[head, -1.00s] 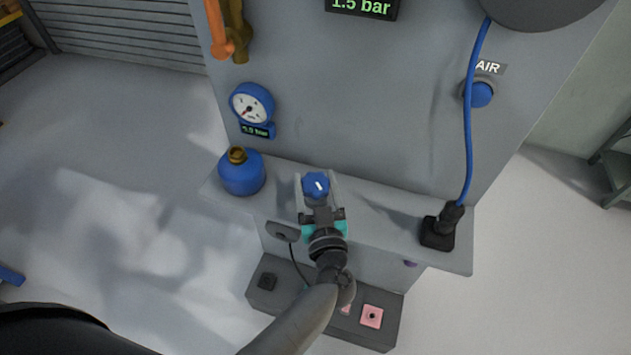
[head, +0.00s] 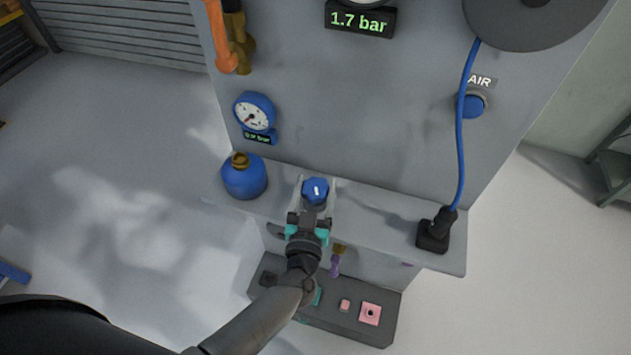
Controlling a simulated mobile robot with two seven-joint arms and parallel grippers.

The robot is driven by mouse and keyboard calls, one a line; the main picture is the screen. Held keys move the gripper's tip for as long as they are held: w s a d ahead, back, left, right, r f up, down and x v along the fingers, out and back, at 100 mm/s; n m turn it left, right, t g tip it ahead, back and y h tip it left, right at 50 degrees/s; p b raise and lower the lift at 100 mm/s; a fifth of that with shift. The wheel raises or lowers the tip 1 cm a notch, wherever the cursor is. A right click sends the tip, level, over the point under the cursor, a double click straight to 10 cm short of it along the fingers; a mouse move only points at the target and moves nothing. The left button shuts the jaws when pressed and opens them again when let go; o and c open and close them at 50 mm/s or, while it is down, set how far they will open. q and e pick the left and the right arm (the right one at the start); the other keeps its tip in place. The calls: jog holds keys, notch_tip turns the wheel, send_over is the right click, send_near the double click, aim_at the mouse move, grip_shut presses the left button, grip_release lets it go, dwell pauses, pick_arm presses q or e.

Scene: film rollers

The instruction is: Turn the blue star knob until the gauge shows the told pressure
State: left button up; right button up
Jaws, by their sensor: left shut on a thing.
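The blue star knob (head: 315,190) with a white mark sits in a grey bracket on the panel's ledge. My left gripper (head: 311,209) comes from below and is shut on the knob; its fingertips are partly hidden by the gripper body. A dark display (head: 360,20) at the top reads 1.7 bar; the dial above it is almost all cut off. A small blue gauge (head: 254,113) hangs on the panel at the left, with its pointer toward the lower left; its small readout is too blurred to read. My right gripper is not in view.
A blue bottle (head: 244,177) stands on the ledge (head: 385,222) left of the knob. A black plug (head: 434,231) with a blue hose (head: 460,130) stands at its right. Below is a grey box (head: 330,325) with pink buttons. An orange handle (head: 221,40) hangs upper left.

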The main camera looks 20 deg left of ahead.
pick_arm(q)
jog(key=shift+m+h, duration=1.2)
jog(key=shift+h, duration=0.7)
jog(key=o, duration=1.3)
jog(key=shift+o, duration=0.2)
jog(key=s+a+p, duration=0.1)
jog(key=s, duration=1.4)
jog(key=shift+a, duration=0.2)
